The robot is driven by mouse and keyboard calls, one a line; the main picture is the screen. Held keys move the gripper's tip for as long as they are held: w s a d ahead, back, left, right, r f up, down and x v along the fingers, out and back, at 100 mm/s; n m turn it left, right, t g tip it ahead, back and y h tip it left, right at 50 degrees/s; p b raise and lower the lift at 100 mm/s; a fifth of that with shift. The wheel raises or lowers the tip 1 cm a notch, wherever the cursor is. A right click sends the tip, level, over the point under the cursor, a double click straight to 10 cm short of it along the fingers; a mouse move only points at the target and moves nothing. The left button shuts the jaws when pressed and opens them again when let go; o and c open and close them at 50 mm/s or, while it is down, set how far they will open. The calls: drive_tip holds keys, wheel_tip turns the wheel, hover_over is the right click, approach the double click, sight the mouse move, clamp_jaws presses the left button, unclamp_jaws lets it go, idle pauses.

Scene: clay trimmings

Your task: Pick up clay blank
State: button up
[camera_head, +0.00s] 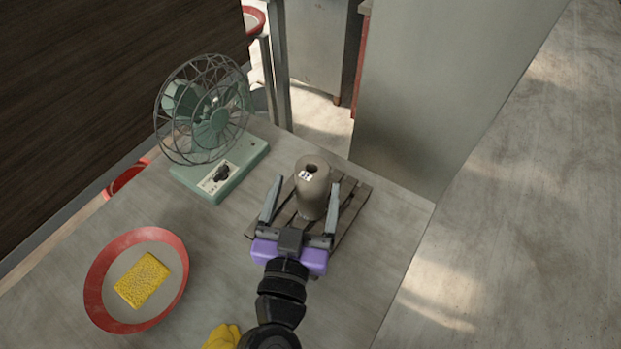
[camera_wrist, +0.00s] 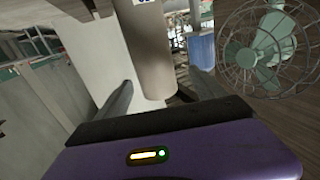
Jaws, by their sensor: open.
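My gripper (camera_head: 304,190) is open, with one finger on each side of the blank. In the wrist view the blank (camera_wrist: 148,50) rises between the two spread fingers, its top cut off by the frame. A gap shows between each finger and the blank. Whether either finger touches it is hard to tell.
A green desk fan (camera_head: 215,125) stands to the left on the table (camera_head: 215,260). A red-rimmed bowl (camera_head: 95,285) with a yellow sponge (camera_head: 143,280) sits at the front left. A yellow item (camera_head: 222,337) lies beside my arm. The table's right edge is close to the board.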

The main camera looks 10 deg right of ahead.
sight(314, 166)
drive_tip(key=x, duration=0.2)
drive_tip(key=p+x, duration=0.1)
drive_tip(key=x, duration=0.1)
drive_tip(key=p+x, duration=0.1)
drive_tip(key=x, duration=0.1)
drive_tip(key=shift+w+d+f, duration=0.25)
drive_tip(key=shift+d+f, duration=0.1)
drive_tip(key=shift+d, duration=0.05)
drive_tip(key=shift+c, duration=0.2)
clamp_jaws()
